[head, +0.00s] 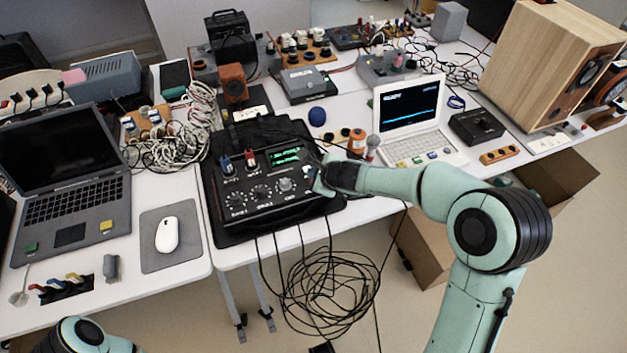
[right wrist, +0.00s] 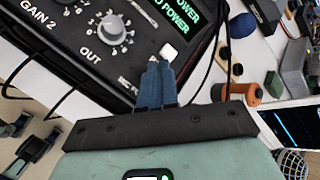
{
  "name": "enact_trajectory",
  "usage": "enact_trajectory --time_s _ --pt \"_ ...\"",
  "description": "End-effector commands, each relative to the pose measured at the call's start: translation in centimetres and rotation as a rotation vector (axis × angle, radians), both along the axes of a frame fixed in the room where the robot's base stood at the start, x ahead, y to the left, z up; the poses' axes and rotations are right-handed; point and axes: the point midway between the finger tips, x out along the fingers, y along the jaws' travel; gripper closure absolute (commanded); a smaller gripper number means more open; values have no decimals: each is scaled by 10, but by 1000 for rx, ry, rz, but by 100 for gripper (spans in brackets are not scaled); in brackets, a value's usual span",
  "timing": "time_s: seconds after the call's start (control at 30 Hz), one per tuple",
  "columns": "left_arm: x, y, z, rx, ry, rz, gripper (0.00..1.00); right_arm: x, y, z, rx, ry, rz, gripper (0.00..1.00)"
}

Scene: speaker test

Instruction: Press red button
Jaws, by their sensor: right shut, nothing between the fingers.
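The black amplifier box (head: 262,205) with knobs and a green display lies on a black case on the table; part of it fills the upper left of the right wrist view (right wrist: 62,45). A red piece (head: 250,159) stands on its panel beside a blue one (head: 226,163). My right gripper (head: 318,186) is at the box's right end, shut and empty. In the right wrist view its blue fingertips (right wrist: 160,64) are just beside a small white button (right wrist: 169,51), right of the OUT knob (right wrist: 112,29). I cannot tell if they touch. My left gripper is out of view.
A grey laptop (head: 70,200) and a mouse (head: 167,234) are on the left. A white laptop (head: 410,115) and a wooden speaker (head: 545,62) are on the right. Cables (head: 325,290) hang below the front edge. A blue ball (head: 317,115) lies behind the box.

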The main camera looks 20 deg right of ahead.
Motion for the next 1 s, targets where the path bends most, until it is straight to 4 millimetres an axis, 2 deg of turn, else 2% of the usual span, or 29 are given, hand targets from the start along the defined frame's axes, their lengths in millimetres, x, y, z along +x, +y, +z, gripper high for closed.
enact_trajectory --time_s 0.27,0.57,1.0 --pt "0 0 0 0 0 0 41 0 0 0 0 0 0 100" --pt "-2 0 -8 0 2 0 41 0 0 -10 0 0 0 100" --pt "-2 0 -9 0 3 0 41 0 0 -10 0 0 0 100"
